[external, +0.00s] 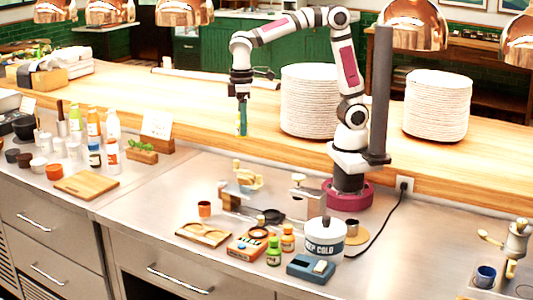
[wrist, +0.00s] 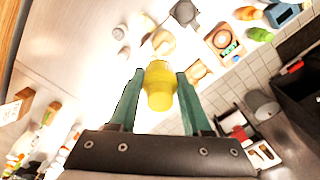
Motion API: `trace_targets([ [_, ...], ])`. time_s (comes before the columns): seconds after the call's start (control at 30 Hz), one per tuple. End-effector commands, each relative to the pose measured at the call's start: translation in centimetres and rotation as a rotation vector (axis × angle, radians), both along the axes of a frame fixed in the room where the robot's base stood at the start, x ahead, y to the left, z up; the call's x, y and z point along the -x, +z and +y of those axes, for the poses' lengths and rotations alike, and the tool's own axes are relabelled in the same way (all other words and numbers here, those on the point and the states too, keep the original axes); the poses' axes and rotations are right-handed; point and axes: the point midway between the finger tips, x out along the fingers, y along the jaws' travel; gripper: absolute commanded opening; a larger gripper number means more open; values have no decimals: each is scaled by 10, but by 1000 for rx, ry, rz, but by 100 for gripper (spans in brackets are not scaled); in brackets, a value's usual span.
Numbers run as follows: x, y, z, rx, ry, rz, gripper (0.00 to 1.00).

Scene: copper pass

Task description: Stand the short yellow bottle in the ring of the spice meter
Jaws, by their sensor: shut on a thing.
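My gripper (external: 241,132) is raised over the steel counter, at the left of the arm, with its teal fingers pointing down. In the wrist view the short yellow bottle (wrist: 159,86) is between the fingers of my gripper (wrist: 158,95), held clear of the counter. In the external view the fingers mostly hide it. The spice meter (external: 245,249) is an orange box at the front of the counter with a dark ring (external: 259,233) on its far side. It also shows in the wrist view (wrist: 213,47), upper right, where its ring appears empty.
A green bottle (external: 273,252) and an orange bottle (external: 287,239) stand right of the meter. A blue scale (external: 310,267), a white pot (external: 324,237) and a wooden tray (external: 204,233) are nearby. Plate stacks (external: 309,101) stand behind. Open steel lies left of the tray.

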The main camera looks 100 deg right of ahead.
Motion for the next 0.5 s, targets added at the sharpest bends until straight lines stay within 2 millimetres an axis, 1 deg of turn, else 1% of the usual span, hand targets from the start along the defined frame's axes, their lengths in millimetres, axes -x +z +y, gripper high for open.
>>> trace_targets([
  [0.03, -7, 5, 12, -1, 21, -1, 15],
  [0.07, -10, 5, 20, -2, 21, 2, 15],
  [0.17, -18, -7, 46, 1, -27, 4, 15],
  [0.37, -21, -50, 104, 4, -204, 5, 15],
  [0.5, -13, -83, 144, 3, -345, 3, 15],
])
